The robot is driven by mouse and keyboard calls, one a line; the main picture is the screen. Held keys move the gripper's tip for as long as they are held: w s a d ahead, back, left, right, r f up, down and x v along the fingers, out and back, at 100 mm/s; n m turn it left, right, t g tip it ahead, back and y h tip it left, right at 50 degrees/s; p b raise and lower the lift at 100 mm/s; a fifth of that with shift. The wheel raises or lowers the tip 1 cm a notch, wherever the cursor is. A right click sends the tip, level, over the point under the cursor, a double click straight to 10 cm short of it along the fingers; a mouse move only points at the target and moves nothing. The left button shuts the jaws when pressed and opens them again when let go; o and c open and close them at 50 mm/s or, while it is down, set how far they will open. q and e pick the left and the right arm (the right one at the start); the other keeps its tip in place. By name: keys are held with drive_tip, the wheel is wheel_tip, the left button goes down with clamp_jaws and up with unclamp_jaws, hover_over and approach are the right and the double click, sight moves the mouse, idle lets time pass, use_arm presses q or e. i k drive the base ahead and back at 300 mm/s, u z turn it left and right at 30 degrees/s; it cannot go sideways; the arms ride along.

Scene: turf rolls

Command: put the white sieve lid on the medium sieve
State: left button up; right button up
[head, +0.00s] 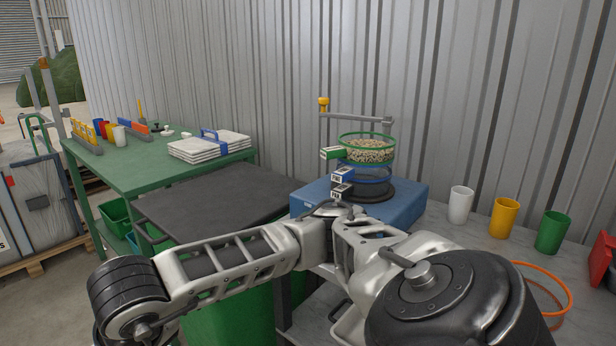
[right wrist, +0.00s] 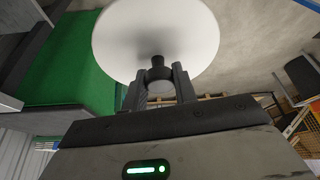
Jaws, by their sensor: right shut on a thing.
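The white sieve lid (right wrist: 158,30) is a round white disc in the right wrist view, with a dark knob at its centre. My right gripper (right wrist: 158,78) is shut on that knob, with the lid's face across the fingertips. Neither the lid nor the gripper's fingers show in the head view. The sieve stack stands on a blue shaker base (head: 408,191) in the head view. Its top sieve (head: 367,151) has a green rim and holds pale grains. A blue-banded sieve (head: 372,180) is under it. The label on the green handle (head: 331,153) is too small to read. My left gripper is out of view.
A shaker arm with a yellow knob (head: 323,103) rises behind the stack. White (head: 460,205), yellow (head: 503,217) and green (head: 552,232) cups stand to its right. An orange ring (head: 565,288) lies nearer. A green table (head: 125,165) is at left. My arm links cover the front.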

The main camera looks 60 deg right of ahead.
sight(367, 139)
drive_tip(key=k, duration=0.5)
drive_tip(key=z, duration=0.85)
